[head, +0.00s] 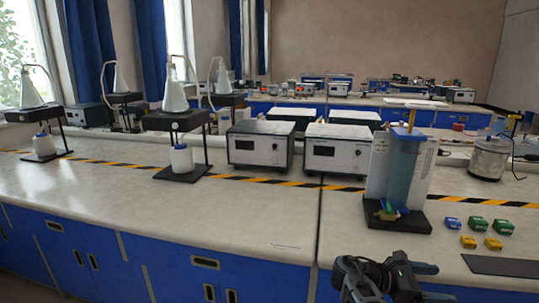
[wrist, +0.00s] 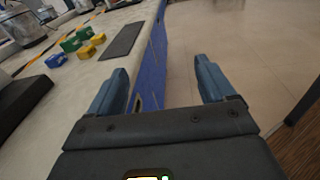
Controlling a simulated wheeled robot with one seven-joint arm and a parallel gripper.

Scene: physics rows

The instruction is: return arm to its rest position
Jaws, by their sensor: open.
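My gripper (head: 428,282) is at the bottom right of the head view, in front of the bench's front edge. In the wrist view my gripper (wrist: 162,88) shows two blue-grey fingers spread wide apart with nothing between them. Beyond the fingers there are the blue cabinet front and the bare floor (wrist: 230,40). The gripper touches nothing that I can see.
The bench (head: 255,215) carries small blue, green and yellow blocks (head: 476,225), a dark flat mat (head: 500,265) and a clear upright apparatus (head: 400,165) on a black base. White instrument boxes (head: 335,155) stand behind. The floor beside the bench is clear.

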